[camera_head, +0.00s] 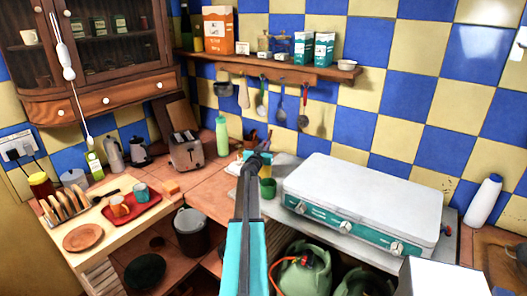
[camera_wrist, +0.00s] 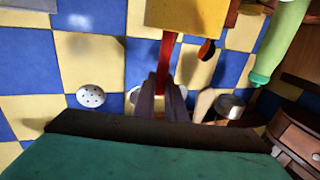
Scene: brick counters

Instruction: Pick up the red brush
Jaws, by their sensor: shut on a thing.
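The red brush (camera_wrist: 164,62) shows in the wrist view as a red handle with a broad yellow head at the top of the picture. My gripper (camera_wrist: 165,98) is shut on the red handle, its two dark fingers on either side of it. The handle's end between the fingers is hidden. In the head view my gripper (camera_head: 258,158) is above the counter, left of the white stove and near the green cup (camera_head: 267,188). The brush is mostly hidden there behind my gripper and arm.
A white stove (camera_head: 360,196) stands to the right. A green bottle (camera_head: 221,135) and a toaster (camera_head: 187,152) stand to the left. Utensils, including a red ladle (camera_head: 303,120), hang below the shelf (camera_head: 270,66). A red tray (camera_head: 133,208) with cups is at the left.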

